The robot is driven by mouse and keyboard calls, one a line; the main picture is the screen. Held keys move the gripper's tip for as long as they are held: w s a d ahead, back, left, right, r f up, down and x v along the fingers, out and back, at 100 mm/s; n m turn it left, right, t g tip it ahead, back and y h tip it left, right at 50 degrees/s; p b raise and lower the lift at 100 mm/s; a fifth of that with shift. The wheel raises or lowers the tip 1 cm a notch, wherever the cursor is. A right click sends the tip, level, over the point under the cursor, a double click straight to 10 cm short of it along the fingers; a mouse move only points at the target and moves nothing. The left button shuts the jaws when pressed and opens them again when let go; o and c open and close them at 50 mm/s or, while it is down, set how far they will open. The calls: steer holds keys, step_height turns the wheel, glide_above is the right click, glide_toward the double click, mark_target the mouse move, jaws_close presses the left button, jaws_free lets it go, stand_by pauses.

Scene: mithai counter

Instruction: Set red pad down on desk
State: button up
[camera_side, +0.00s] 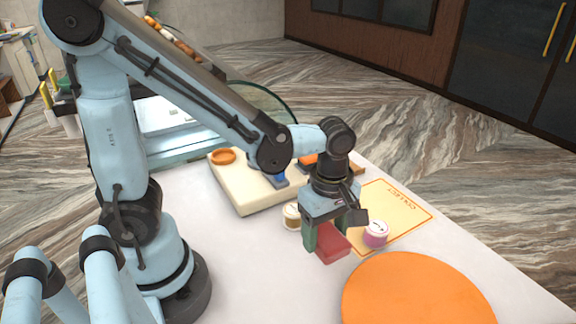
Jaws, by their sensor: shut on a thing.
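The red pad (332,244) is a small red block low over the white desk (260,268). My gripper (328,235) points down and is shut on the red pad, with its green-padded left finger beside it. The far finger is mostly hidden behind the pad and the gripper body. I cannot tell whether the pad's underside touches the desk.
A pink-purple jar (375,234) stands close right of the pad, on a yellow "COLLECT" mat (405,212). A small cream jar (292,216) is at the left. A large orange disc (415,292) lies in front. A cream board (245,194) lies behind. The front-left desk is clear.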

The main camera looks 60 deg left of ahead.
mark_target(324, 244)
steer(key=shift+w+a+f, duration=0.35)
steer(key=shift+a, duration=0.05)
steer(key=shift+f, duration=2)
steer(key=o, duration=1.3)
steer(key=shift+f, duration=0.1)
